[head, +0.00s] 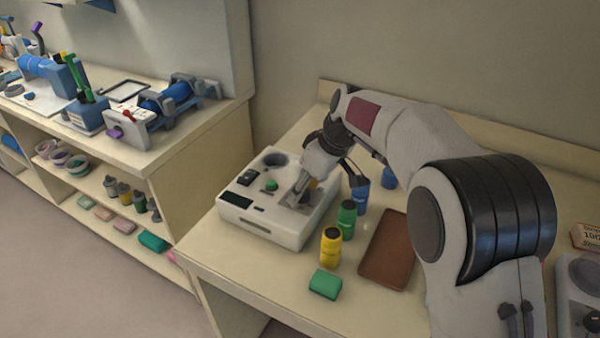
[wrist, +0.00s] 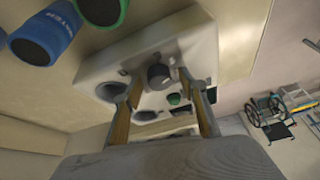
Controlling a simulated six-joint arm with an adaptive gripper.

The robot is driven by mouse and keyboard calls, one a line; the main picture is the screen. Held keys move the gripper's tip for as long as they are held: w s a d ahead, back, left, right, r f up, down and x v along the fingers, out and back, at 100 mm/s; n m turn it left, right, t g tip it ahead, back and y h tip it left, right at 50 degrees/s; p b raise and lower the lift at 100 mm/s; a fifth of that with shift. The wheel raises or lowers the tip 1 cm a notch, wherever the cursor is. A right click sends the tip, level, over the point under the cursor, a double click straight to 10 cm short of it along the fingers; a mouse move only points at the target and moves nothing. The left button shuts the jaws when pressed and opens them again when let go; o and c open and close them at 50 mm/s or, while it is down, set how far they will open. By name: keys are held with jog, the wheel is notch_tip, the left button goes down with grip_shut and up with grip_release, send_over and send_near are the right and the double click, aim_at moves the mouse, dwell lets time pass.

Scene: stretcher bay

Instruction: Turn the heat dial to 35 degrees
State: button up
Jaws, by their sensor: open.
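The white heater unit (head: 265,225) stands on the counter in the head view. The dark round heat dial (wrist: 159,75) shows in the wrist view on the unit's face. My gripper (head: 299,196) is over the right part of the unit, pointing down, and covers the dial in the head view. In the wrist view its two fingers are open, one on each side of the dial. I cannot tell whether they touch it. The dial's marks are too small to read.
Blue, green (head: 346,218) and yellow (head: 330,247) bottles stand right of the unit, close to my gripper. A brown tray (head: 386,250) and a green block (head: 325,284) lie in front. Another device (head: 578,290) stands at the right edge. A shelf (head: 130,158) fills the left.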

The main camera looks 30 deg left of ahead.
jog(key=shift+m, duration=0.5)
jog(key=shift+r+m+t, duration=0.1)
jog(key=shift+m+t, duration=0.6)
jog(key=shift+m, duration=0.5)
jog(key=shift+s+m, duration=0.1)
jog(key=shift+m, duration=0.2)
jog(key=shift+s+a+m+t+h, duration=0.1)
jog(key=shift+m+t+h, duration=0.35)
jog(key=shift+m, duration=0.8)
jog(key=shift+a+m+t+h, duration=0.1)
jog(key=shift+m+t+h, duration=0.3)
jog(key=shift+m, duration=0.85)
